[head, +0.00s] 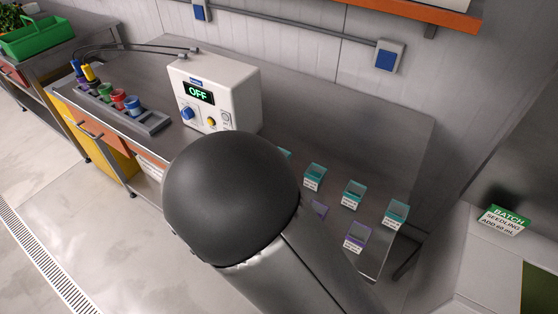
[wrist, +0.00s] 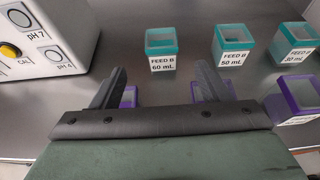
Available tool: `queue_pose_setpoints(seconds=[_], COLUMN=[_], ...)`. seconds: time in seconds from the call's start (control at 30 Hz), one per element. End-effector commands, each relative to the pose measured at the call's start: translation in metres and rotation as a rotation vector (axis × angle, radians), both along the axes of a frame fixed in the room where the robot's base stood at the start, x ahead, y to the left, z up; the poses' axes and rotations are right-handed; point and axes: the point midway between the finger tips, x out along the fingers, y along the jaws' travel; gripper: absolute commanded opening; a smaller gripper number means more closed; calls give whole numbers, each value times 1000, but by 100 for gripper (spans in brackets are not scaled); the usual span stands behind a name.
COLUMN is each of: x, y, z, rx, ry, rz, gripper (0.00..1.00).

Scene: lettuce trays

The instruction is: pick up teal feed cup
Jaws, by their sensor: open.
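Several square teal feed cups stand in a row on the steel bench. In the wrist view, one labelled FEED B 60 mL (wrist: 161,42) is straight ahead of my gripper (wrist: 160,78). A 50 mL cup (wrist: 233,40) and a 30 mL cup (wrist: 294,41) stand to its right. The head view shows teal cups at the left (head: 315,173), middle (head: 354,190) and right (head: 396,210); another is mostly hidden behind my arm. My gripper is open, with nothing held between its fingers and the teal cups beyond its tips. My arm hides the gripper in the head view.
Purple cups stand nearer than the teal row, one at the right (wrist: 296,97), others partly behind my fingers; one shows in the head view (head: 356,236). A white meter box (head: 215,90) reading OFF stands to the left. A grey rack (head: 125,108) holds coloured bottles.

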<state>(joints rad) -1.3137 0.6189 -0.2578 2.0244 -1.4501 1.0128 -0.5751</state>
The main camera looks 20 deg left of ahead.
Motion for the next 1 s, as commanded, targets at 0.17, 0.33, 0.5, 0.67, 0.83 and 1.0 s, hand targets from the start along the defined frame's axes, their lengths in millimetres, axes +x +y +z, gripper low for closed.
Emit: queue_pose_setpoints(seconds=[0.17, 0.33, 0.5, 0.67, 0.83, 1.0], x=[34, 52, 61, 84, 100, 103], y=[-11, -16, -20, -29, -33, -34], z=[-13, -22, -24, -28, -37, -39], rx=[-1, 1, 2, 0, 2, 3], ry=[0, 1, 0, 1, 1, 0], rz=[-4, -1, -4, -5, -3, -2], gripper=[69, 69, 69, 69, 69, 69])
